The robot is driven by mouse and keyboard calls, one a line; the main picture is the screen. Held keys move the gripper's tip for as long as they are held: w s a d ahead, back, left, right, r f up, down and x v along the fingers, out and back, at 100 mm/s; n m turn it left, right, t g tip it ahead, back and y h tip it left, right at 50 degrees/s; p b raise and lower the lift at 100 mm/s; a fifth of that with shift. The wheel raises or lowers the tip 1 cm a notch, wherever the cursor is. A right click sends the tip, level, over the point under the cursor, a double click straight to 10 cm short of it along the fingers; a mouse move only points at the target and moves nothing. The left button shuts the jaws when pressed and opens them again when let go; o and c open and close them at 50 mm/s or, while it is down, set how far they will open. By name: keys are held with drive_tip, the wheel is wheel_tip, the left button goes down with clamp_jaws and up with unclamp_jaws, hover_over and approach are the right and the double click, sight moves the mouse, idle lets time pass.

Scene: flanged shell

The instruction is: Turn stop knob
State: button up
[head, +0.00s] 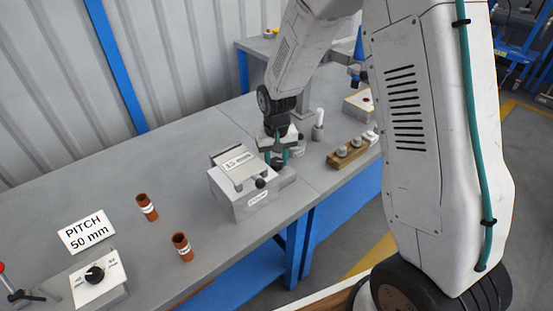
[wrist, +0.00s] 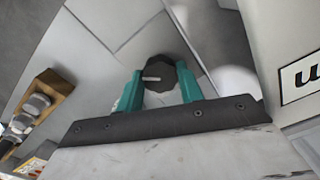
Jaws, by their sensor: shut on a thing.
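The stop knob (wrist: 160,75) is a dark, lobed round knob with a pale pointer line, seen in the wrist view between my gripper's teal fingers. The pointer lies nearly level in that view. My gripper (wrist: 160,88) is shut on this knob, with one finger at each side. In the head view my gripper (head: 278,152) points down behind the right side of a grey box (head: 232,205) with a sloped "15 mm" plate (head: 238,164). There the fingers and my wrist largely hide the knob.
A wooden block with grey knobs (head: 348,153) and a white post (head: 318,124) stand to the right. Two brown tubes (head: 146,207) (head: 182,247), a "PITCH 50 mm" sign (head: 87,232) and a dial box (head: 99,289) are at the left. Bare bench lies between them.

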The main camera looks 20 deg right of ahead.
sight(277, 161)
drive_tip(key=shift+w+m, duration=0.1)
drive_tip(key=shift+m, duration=1)
drive_tip(key=o, duration=1)
wheel_tip(277, 161, up, 8)
drive_tip(key=shift+f, duration=0.1)
